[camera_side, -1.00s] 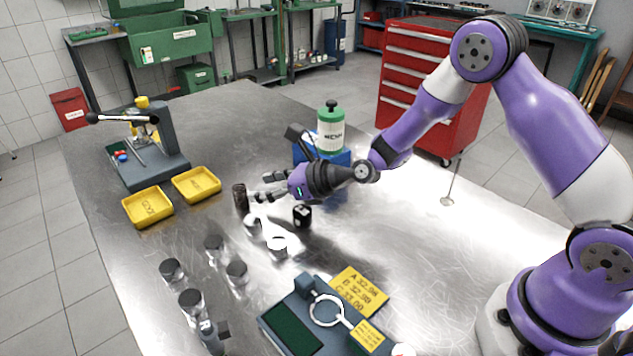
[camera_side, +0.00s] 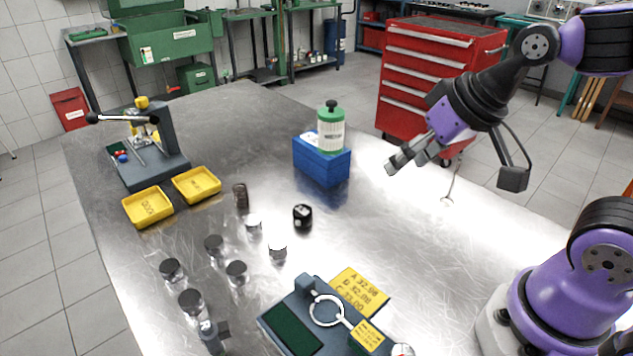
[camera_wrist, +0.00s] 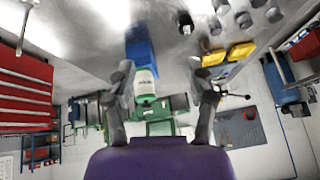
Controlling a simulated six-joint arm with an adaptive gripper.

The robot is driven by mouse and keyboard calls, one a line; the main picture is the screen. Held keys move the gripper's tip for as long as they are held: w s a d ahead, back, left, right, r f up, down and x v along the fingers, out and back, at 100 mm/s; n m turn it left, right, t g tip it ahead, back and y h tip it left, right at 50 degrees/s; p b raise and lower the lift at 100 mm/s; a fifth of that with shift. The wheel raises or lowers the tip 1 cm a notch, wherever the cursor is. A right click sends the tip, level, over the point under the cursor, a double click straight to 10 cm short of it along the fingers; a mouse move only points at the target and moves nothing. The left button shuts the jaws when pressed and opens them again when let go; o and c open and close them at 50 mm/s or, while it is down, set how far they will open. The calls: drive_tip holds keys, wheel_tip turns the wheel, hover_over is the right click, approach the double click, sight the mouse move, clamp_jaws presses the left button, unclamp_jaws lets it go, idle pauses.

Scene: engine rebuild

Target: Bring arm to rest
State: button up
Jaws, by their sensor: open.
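My gripper (camera_side: 411,158) is in the air above the right part of the metal table, to the right of the blue box and clear of everything on the table. Its fingers are apart with nothing between them. In the wrist view my gripper (camera_wrist: 163,88) also shows open, its fingers pointing up the picture. The purple arm is folded back toward its base at the right, and its upper part runs out of the side view.
A blue box (camera_side: 322,165) and a green-capped bottle (camera_side: 331,130) stand mid-table. Several dark-topped cylinders (camera_side: 236,274), two yellow trays (camera_side: 148,206), a press (camera_side: 165,145) and a gauge fixture (camera_side: 290,326) occupy the left and front. A red tool cabinet (camera_side: 432,75) stands behind.

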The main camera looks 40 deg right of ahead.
drive_tip(key=s+n, duration=0.1)
drive_tip(key=s+d+n, duration=0.1)
drive_tip(key=s, duration=0.1)
drive_tip(key=shift+r+g+h, duration=0.15)
drive_tip(key=shift+g+h, duration=0.15)
